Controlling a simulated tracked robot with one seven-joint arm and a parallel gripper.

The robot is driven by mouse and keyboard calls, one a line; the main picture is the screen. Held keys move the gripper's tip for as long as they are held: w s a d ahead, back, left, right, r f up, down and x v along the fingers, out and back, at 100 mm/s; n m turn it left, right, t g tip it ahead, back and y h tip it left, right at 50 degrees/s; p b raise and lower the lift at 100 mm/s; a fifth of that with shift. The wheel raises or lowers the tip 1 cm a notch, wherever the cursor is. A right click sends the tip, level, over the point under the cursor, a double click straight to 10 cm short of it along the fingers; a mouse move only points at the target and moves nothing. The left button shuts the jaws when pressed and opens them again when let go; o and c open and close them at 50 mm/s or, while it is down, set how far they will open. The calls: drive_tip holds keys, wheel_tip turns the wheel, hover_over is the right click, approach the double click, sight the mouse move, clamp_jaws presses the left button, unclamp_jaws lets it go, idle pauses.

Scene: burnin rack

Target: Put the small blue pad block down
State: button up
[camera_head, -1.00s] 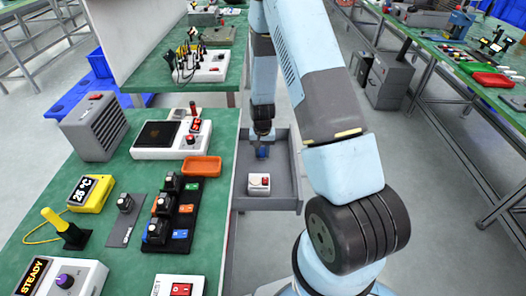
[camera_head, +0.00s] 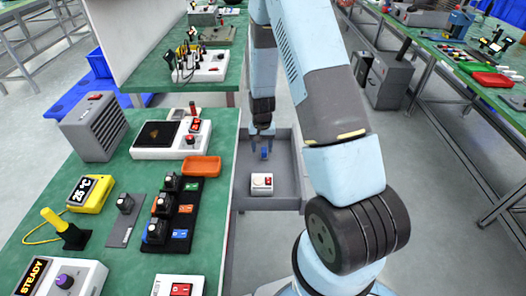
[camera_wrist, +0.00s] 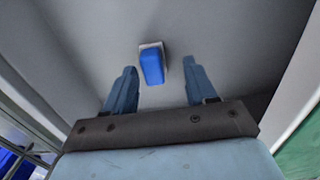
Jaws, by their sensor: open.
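The small blue pad block (camera_head: 265,153) sits in the open grey drawer (camera_head: 283,187), toward its far end. It also shows in the wrist view (camera_wrist: 152,67), with a pale piece at its top edge. My gripper (camera_head: 262,138) is over the drawer just above the block. In the wrist view my gripper (camera_wrist: 158,66) is open, one finger on each side of the block with a gap to each. The block appears to rest on the drawer floor, apart from both fingers.
A small white box with a red button (camera_head: 262,184) lies nearer in the drawer. The green bench (camera_head: 135,180) at left holds an orange tray (camera_head: 201,166), a black switch rack (camera_head: 185,215) and a grey vented box (camera_head: 95,127). The drawer walls stand close around my gripper.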

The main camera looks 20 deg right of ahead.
drive_tip(key=s+r+n+t, duration=0.1)
drive_tip(key=s+r, duration=0.2)
drive_tip(key=r, duration=0.8)
drive_tip(key=s+r+t, duration=0.1)
drive_tip(key=s+r, duration=0.3)
drive_tip(key=r, duration=0.8)
drive_tip(key=s+r+n+t, duration=0.1)
drive_tip(key=s+r, duration=0.2)
drive_tip(key=r, duration=0.8)
drive_tip(key=s+r+t, duration=0.1)
drive_tip(key=s+r, duration=0.4)
drive_tip(key=s, duration=0.4)
drive_tip(key=s+r+n+t, duration=0.1)
drive_tip(key=s+r, duration=0.5)
drive_tip(key=s, duration=0.3)
drive_tip(key=shift+s+d+r+n+t, duration=0.15)
drive_tip(key=shift+s+r+n+t, duration=0.05)
drive_tip(key=shift+n+t, duration=0.1)
drive_tip(key=shift+w, duration=0.1)
